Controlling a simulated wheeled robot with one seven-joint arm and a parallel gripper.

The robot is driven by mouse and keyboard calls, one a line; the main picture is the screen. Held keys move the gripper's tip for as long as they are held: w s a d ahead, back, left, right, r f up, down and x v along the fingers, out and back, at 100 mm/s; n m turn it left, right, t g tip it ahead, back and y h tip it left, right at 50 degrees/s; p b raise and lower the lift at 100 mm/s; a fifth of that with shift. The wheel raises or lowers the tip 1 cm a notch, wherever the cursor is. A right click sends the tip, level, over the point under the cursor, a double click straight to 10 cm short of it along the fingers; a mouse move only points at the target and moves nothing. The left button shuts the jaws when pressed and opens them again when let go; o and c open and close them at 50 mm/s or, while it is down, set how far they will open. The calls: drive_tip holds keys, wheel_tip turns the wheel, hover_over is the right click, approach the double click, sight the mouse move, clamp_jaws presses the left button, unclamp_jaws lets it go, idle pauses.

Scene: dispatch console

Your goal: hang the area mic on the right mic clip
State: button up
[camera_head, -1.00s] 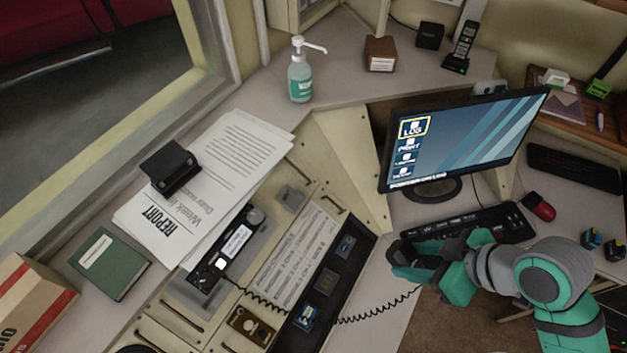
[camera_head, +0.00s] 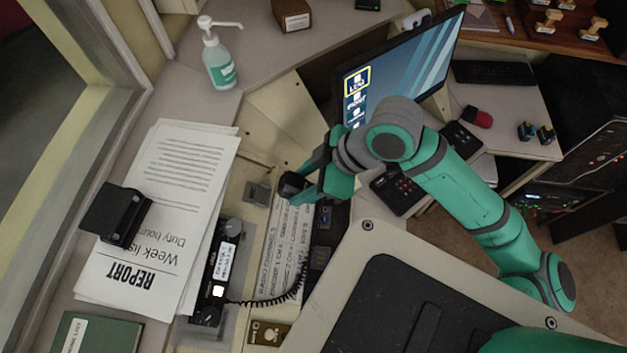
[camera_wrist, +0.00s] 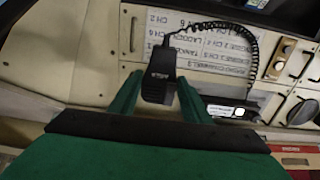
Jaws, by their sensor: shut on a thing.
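My gripper (camera_head: 305,186) is shut on the area mic (camera_head: 292,184), a small black hand mic. In the wrist view the mic (camera_wrist: 160,72) stands between the two green fingers, its coiled black cord running from its far end. In the head view the cord (camera_head: 270,300) leads down to the black radio (camera_head: 220,265). A small grey bracket (camera_head: 258,192), seemingly a mic clip, is on the cream panel just left of the held mic, with a small gap seen between them. I cannot tell whether it is the right clip; no second clip is clear.
Papers (camera_head: 170,200) with a black holder (camera_head: 117,214) lie left of the radio. A sanitizer bottle (camera_head: 219,60) stands behind. The monitor (camera_head: 400,70) and black keypad (camera_head: 400,190) are close to my arm. A labelled channel strip (camera_head: 285,245) lies below my gripper.

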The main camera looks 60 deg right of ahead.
sight(289, 182)
drive_tip(key=w, duration=0.1)
drive_tip(key=w+a, duration=0.1)
drive_tip(key=shift+w+a+r, duration=0.2)
drive_tip(key=shift+w, duration=0.15)
drive_tip(key=w+a, duration=0.1)
drive_tip(key=w, duration=0.3)
drive_tip(key=w+a, duration=0.1)
drive_tip(key=w, duration=0.1)
drive_tip(key=shift+w+a+f, duration=0.2)
drive_tip(key=shift+a+f, duration=0.1)
drive_tip(key=shift+f, duration=0.05)
drive_tip(key=shift+x, duration=1.5)
drive_tip(key=shift+s+f, duration=0.1)
drive_tip(key=shift+s, duration=0.1)
drive_tip(key=o, duration=1.2)
drive_tip(key=shift+d, duration=0.1)
